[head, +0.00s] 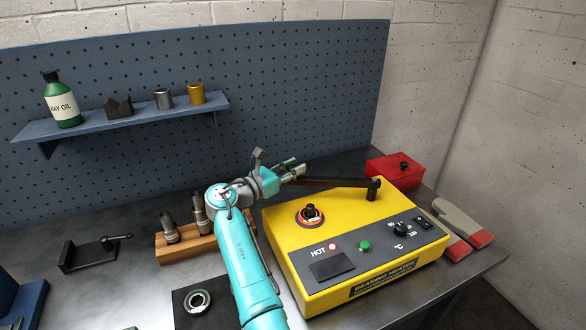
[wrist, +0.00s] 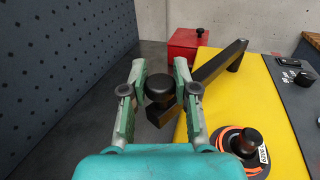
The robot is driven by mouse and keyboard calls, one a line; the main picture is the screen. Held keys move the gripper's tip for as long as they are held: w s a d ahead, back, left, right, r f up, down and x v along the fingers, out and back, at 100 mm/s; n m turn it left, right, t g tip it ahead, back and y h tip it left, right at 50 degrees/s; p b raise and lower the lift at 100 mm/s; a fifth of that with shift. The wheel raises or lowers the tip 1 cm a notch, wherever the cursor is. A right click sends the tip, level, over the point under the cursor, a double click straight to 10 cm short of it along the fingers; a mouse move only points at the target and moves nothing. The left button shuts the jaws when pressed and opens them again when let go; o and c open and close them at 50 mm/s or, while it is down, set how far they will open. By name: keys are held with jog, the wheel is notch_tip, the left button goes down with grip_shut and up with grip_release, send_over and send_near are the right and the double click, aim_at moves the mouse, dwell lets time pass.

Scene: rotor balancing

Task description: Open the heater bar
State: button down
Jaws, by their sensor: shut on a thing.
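The heater bar (head: 335,182) is a black bar joined at its right end to a dark post on the yellow bearing heater (head: 290,245). In the head view it points left, away from the short black core with the orange-edged ring (head: 310,215), leaving that core uncovered. In the wrist view the bar (wrist: 215,78) runs from the post at upper right to a round black knob (wrist: 158,88) at its near end. My gripper (wrist: 155,90) is shut on this knob, with a green finger on each side. It also shows in the head view (head: 294,172).
A red box (head: 395,170) stands behind the heater, and gloves (head: 458,226) lie at its right. A wooden block (head: 190,243) with upright tools is left of my arm. A bearing ring (head: 197,300) lies on a dark mat. A pegboard with a shelf (head: 125,116) rises behind.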

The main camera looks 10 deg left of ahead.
jog(key=shift+w+f, duration=0.15)
jog(key=shift+w, duration=0.05)
jog(key=c, duration=0.9)
grip_release()
jog(key=shift+o, duration=0.2)
jog(key=v, duration=1.2)
jog(key=shift+w+a, duration=0.1)
jog(key=shift+c, duration=0.3)
